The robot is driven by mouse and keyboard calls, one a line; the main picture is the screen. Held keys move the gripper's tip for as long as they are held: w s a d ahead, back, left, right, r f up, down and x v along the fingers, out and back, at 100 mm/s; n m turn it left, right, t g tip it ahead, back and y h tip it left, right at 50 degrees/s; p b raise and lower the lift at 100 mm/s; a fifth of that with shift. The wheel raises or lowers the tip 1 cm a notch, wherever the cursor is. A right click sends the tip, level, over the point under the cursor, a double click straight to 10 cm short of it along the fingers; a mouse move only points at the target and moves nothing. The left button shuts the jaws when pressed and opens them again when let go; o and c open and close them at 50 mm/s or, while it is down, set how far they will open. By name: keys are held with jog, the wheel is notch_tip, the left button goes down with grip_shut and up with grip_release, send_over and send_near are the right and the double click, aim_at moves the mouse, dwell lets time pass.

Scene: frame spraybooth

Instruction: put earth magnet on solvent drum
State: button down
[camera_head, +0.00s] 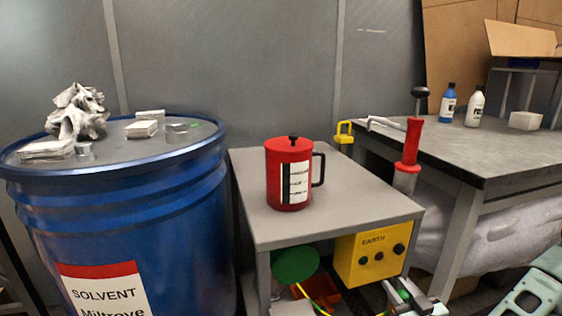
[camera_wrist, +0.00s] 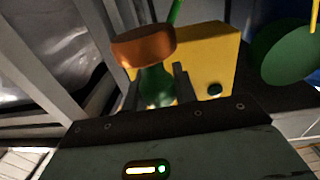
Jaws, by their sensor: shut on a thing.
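The solvent drum (camera_head: 150,220) is a large blue drum at the left of the head view, with a white and red SOLVENT label. Its lid carries several items. My gripper (camera_head: 408,292) is low at the bottom right of the head view, in front of the yellow EARTH box (camera_head: 371,258). In the wrist view my gripper (camera_wrist: 158,84) is shut on a green body with a copper-coloured block on its far end, apparently the earth magnet (camera_wrist: 146,46). A green cord shows behind it. The magnet is not clear in the head view.
On the drum lid are a crumpled rag (camera_head: 77,112), white stacks (camera_head: 142,128) and a small metal cup (camera_head: 84,150). A grey cart (camera_head: 335,218) with a red pot (camera_head: 289,175) stands between drum and workbench (camera_head: 478,148). A green disc (camera_head: 295,264) is under the cart top.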

jog(key=w+d+f+m+h, duration=0.1)
jog(key=d+f+m+h, duration=0.1)
jog(key=d+m+h, duration=0.15)
jog(key=s+r+p, duration=0.4)
jog(key=r+p, duration=0.4)
jog(key=p, duration=0.2)
jog(key=s+r+n+p, duration=0.1)
jog(key=s+r+p, duration=0.3)
jog(key=r+p, duration=0.5)
jog(key=shift+s+d+r+p, duration=0.15)
jog(key=shift+s+r+p, duration=0.15)
jog(key=shift+p, duration=0.8)
jog(key=shift+f+h, duration=0.1)
jog(key=shift+h, duration=0.15)
